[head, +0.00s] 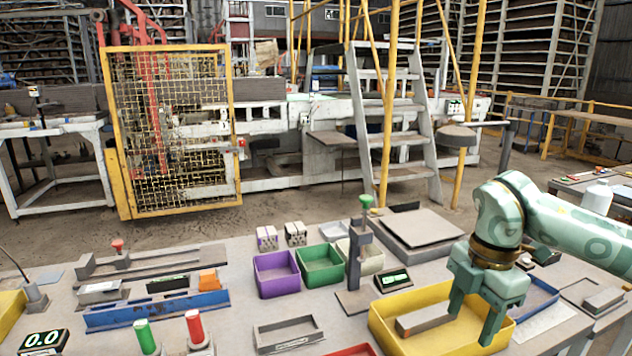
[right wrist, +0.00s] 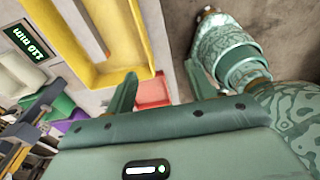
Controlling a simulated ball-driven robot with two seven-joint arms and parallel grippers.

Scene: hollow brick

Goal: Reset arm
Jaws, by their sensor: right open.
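My right arm comes in from the right in the head view. Its pale green right gripper (head: 473,325) is open and points down over the right part of a yellow bin (head: 385,335). A grey-brown block (head: 423,319) lies in the bin, to the left of the fingers. I see nothing between the fingers. In the right wrist view the two fingers of the right gripper (right wrist: 160,85) stand apart, with the yellow bin (right wrist: 138,50) beyond and to the left. How high the fingertips are over the bin floor is hard to tell. My left gripper is not in view.
A purple bin (head: 279,285), a green bin (head: 320,266) and a gauge stand (head: 354,265) stand left of the yellow bin. A blue bin (head: 541,296) is right of the gripper. A red bin (head: 352,350) shows at the front edge. The table is crowded.

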